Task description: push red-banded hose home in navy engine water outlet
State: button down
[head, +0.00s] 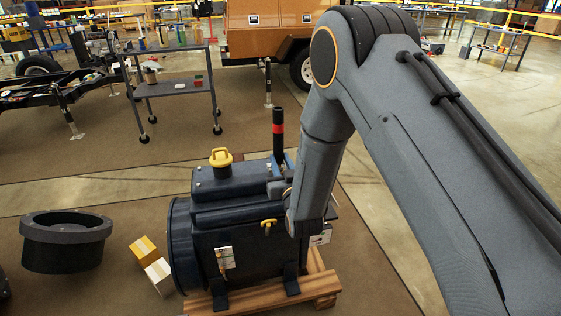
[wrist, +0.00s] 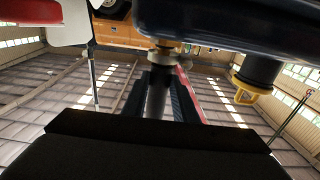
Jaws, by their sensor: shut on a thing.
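The navy engine (head: 235,235) stands on a wooden pallet in the head view, and its underside-up body (wrist: 230,20) fills the top of the wrist view. The black hose with a red band (head: 278,143) stands upright above the engine's far right end. My gripper (head: 282,172) is shut on the hose below the red band. In the wrist view, my gripper (wrist: 157,95) has its two dark fingers around the grey-looking hose (wrist: 156,98). The water outlet, a metal fitting (wrist: 164,54), is in line with the hose end. I cannot tell how deep the hose sits.
A yellow cap (head: 221,158) rises from the engine top, and a yellow handle (head: 268,224) is on its side. Small boxes (head: 158,275) and a black round tub (head: 65,240) are on the floor at left. A grey cart (head: 175,87) stands behind.

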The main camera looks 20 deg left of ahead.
jog(key=shift+f, duration=0.35)
jog(key=c, duration=1.4)
grip_release()
jog(key=shift+o, duration=0.2)
jog(key=v, duration=0.7)
jog(key=shift+s, duration=0.4)
jog(key=shift+d+r, duration=0.1)
jog(key=shift+d, duration=0.05)
